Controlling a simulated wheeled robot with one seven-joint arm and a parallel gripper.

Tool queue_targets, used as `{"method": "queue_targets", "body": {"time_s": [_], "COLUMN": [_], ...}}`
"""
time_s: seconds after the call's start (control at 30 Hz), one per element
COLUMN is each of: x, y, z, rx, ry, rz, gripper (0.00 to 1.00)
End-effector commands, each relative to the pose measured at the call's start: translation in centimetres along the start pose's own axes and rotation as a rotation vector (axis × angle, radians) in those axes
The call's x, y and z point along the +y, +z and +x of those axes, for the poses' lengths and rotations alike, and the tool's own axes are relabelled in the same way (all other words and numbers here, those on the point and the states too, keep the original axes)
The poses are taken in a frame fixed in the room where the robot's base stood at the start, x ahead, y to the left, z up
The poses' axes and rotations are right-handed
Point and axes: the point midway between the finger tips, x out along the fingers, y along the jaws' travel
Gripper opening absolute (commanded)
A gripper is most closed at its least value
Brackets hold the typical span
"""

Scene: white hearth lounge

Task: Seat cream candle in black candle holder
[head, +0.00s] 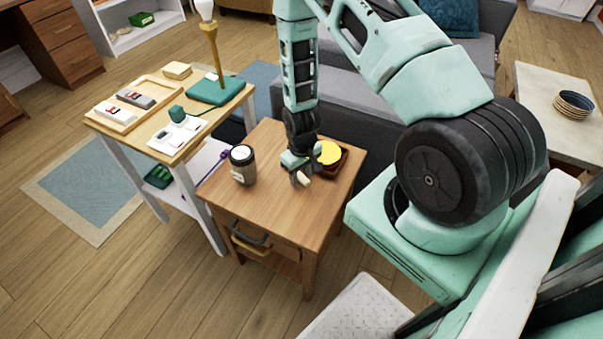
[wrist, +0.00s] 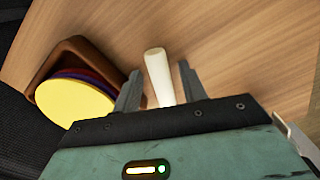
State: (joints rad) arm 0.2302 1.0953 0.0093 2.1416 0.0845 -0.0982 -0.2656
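The cream candle (wrist: 158,75) shows between the two fingers of my gripper (wrist: 161,78) in the wrist view, with its lower end hidden behind the gripper body. A gap shows between the candle and the right finger, so the fingers look open around it. In the head view my gripper (head: 301,174) is low over the small wooden table, and a bit of the candle (head: 304,180) shows at its fingers. I cannot tell whether the candle stands or lies. I cannot make out a black candle holder in either view.
A cluttered side table (head: 160,140) stands left. The table's front is clear.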

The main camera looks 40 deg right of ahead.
Motion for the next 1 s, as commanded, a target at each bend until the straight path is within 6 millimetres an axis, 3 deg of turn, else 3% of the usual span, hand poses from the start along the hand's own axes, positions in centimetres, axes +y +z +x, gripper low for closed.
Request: {"method": "queue_targets", "body": {"time_s": [0.27,0.7,1.0], "x": [0.0,0.0,0.0], "y": [-0.1,-0.1,0.0], "z": [-1.1,-9.6,-12.2], "rx": [0.002,0.004,0.0], "ry": [0.0,0.001,0.0], "rz": [0.0,-0.001,-0.001], "gripper": [0.42,0.42,0.42]}}
